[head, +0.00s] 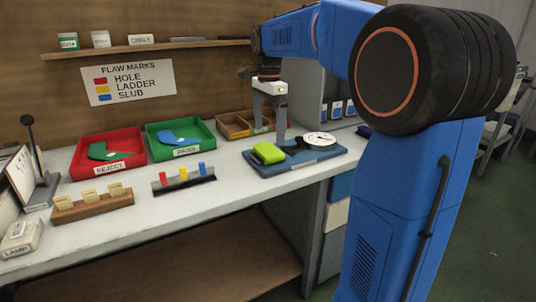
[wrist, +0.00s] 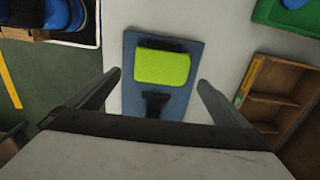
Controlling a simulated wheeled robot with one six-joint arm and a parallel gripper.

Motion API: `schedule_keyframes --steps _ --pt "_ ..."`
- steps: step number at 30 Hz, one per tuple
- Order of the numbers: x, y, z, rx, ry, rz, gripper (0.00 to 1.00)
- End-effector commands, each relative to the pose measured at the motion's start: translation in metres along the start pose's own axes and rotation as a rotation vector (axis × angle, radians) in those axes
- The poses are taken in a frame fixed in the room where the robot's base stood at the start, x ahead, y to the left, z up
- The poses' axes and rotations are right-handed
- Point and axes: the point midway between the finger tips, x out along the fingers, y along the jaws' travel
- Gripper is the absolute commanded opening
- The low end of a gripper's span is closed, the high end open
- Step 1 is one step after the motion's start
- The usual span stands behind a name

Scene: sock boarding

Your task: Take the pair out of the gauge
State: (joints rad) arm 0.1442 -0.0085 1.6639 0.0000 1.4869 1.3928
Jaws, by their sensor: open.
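The gauge is a flat blue board (head: 298,165) near the bench's right end, with a round white dial (head: 319,139) and dark parts. A lime-green folded bundle, which looks like the pair (head: 268,153), lies at its left end. In the wrist view the pair (wrist: 162,67) lies on the board (wrist: 192,98), between a dark strip along its upper edge and a dark part below it. My gripper (head: 269,133) points down above the gauge, apart from the pair. Its open, empty fingers (wrist: 159,79) stand either side of the pair in the wrist view.
A red REJECT tray (head: 77,165) holds a green piece; a green PASS tray (head: 208,128) holds a blue one. An empty-looking wooden divided box (head: 232,127) stands behind the gauge. Coloured pegs (head: 184,184) and a wooden card holder (head: 92,206) stand in front of the trays.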

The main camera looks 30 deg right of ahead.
Motion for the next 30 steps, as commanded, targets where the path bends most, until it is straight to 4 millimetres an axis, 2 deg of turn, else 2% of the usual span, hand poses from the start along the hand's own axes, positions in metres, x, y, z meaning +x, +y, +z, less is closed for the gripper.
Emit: schedule_keyframes --steps 8,18,28,30 --pt "0.018 0.000 0.000 0.000 0.000 0.000 1.00" --pt "0.059 -0.001 0.002 0.000 0.001 0.001 1.00" --pt "0.065 -0.001 0.002 0.000 0.001 -0.001 1.00" --pt "0.065 -0.001 0.002 0.000 0.001 -0.001 0.83"
